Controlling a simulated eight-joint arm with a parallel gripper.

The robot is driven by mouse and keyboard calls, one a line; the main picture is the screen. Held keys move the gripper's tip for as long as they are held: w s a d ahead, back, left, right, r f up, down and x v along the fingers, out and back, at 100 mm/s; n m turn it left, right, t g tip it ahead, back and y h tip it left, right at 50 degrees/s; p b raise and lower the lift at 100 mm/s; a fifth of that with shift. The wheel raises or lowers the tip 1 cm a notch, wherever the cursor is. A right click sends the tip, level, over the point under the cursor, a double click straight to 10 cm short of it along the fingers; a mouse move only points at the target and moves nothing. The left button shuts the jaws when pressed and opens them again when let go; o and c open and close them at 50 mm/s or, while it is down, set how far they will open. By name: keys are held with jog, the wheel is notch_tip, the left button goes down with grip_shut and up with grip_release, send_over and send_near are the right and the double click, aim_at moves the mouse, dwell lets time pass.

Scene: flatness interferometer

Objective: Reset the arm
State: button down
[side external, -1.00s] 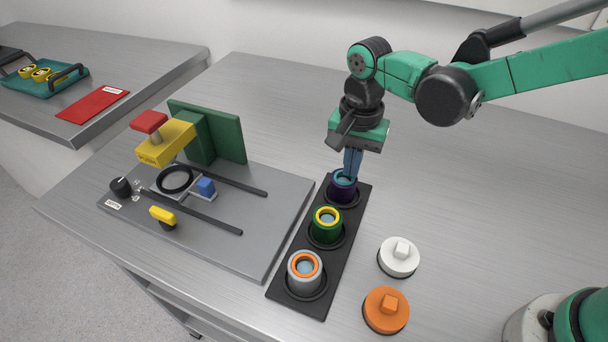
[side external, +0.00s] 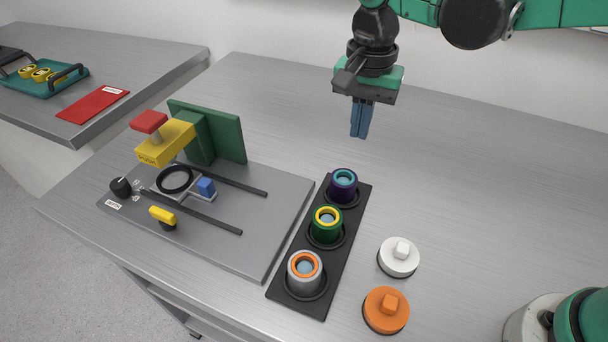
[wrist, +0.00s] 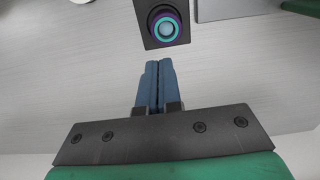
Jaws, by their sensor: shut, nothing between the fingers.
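My gripper (side external: 361,134) is shut and empty, with its blue fingers together. It hangs in the air above the table, behind and above the far end of the black rack. In the wrist view my gripper (wrist: 157,64) points toward a purple cup with a teal ring (wrist: 166,26), apart from it. The purple cup (side external: 343,185) stands in the far seat of the black rack (side external: 312,257). A green cup with a yellow ring (side external: 326,225) is in the middle seat. A grey cup with an orange ring (side external: 304,272) is in the near seat.
A grey interferometer base (side external: 250,222) with a yellow head (side external: 166,143), green upright (side external: 225,135) and knobs stands left of the rack. A white lid (side external: 398,257) and an orange lid (side external: 386,310) lie to the right. A teal tray (side external: 50,83) and red mat (side external: 93,104) are on the far-left table.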

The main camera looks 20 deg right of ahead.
jog(key=s+d+n+t, duration=0.7)
jog(key=s+d+n, duration=0.1)
jog(key=d, duration=0.4)
jog(key=shift+r+n, duration=0.35)
jog(key=shift+n, duration=0.05)
jog(key=shift+s, duration=0.1)
